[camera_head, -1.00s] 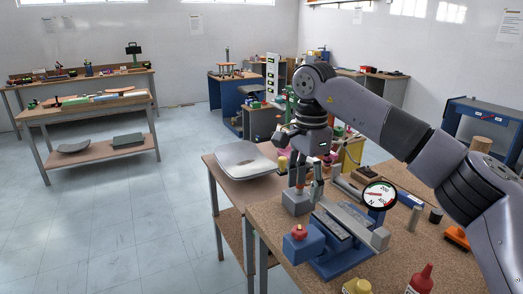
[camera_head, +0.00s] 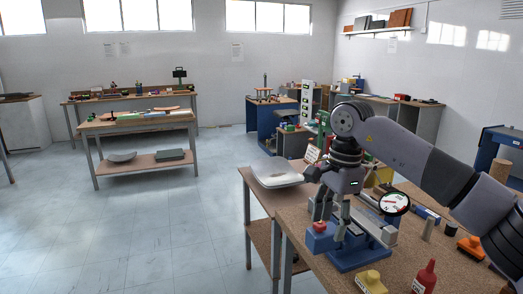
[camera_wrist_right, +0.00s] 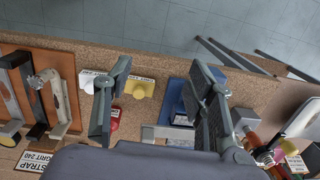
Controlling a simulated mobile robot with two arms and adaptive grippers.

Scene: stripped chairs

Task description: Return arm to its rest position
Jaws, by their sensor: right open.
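My right gripper (camera_head: 330,216) hangs over the workbench (camera_head: 425,262) at the right, fingers pointing down, open with nothing visible between them. In the head view it overlaps the blue block with a red knob (camera_head: 320,236) and the blue-based metal fixture (camera_head: 362,250); I cannot tell its exact height above them. In the wrist view its two fingers (camera_wrist_right: 155,100) stand wide apart over the bench, with part of a blue fixture (camera_wrist_right: 178,98) behind the right finger. My right arm reaches in from the right edge. My left gripper is not in view.
The floor (camera_head: 170,235) to the left is clear.

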